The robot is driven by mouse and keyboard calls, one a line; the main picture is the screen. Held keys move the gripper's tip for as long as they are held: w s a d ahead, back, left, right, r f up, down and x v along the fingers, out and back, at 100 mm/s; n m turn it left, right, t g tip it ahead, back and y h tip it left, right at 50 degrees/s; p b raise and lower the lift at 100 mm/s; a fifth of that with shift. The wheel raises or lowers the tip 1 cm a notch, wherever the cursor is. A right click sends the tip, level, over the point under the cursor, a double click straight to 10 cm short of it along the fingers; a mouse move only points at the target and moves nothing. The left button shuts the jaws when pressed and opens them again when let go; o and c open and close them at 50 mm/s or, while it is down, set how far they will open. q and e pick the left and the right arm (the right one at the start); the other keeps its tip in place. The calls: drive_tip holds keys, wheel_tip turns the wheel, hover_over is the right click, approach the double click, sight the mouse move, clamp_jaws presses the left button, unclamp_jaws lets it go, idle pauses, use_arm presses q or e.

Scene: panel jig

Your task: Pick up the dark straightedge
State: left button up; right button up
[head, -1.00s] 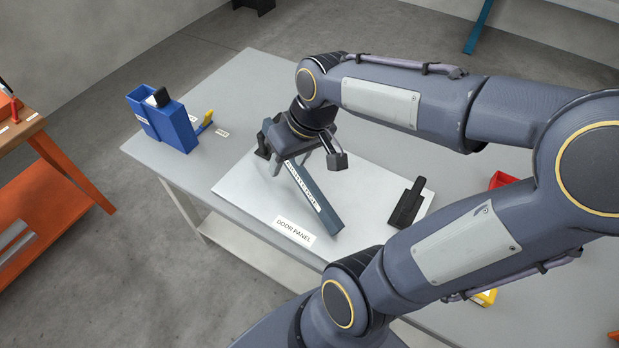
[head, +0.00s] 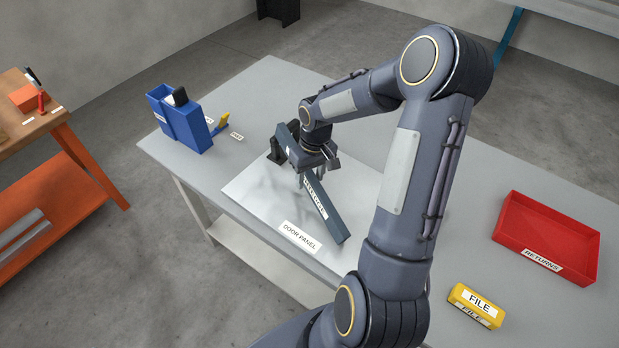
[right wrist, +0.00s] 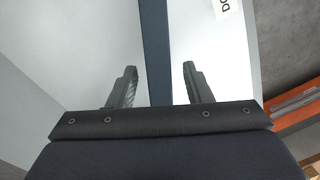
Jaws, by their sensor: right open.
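The dark straightedge (head: 329,219) is a long dark blue bar with a white label, lying across the pale door panel (head: 262,207) on the grey table. My right gripper (head: 309,178) is over the bar, partway along it, and hides part of it. In the right wrist view the gripper (right wrist: 159,72) is open, one finger on each side of the straightedge (right wrist: 155,45), with a gap on both sides. Whether the fingertips reach down beside the bar is hard to tell. My left gripper is not in view.
A black clamp (head: 276,150) stands at the panel's back left corner. A blue bin (head: 184,122) is on the table's left end. A red RETURNS tray (head: 548,240) and a yellow FILE block (head: 477,305) are to the right. The table between panel and tray is clear.

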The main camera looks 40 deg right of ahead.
drive_tip(key=shift+w+f, duration=0.1)
drive_tip(key=shift+f, duration=0.65)
clamp_jaws()
drive_tip(key=shift+r, duration=0.1)
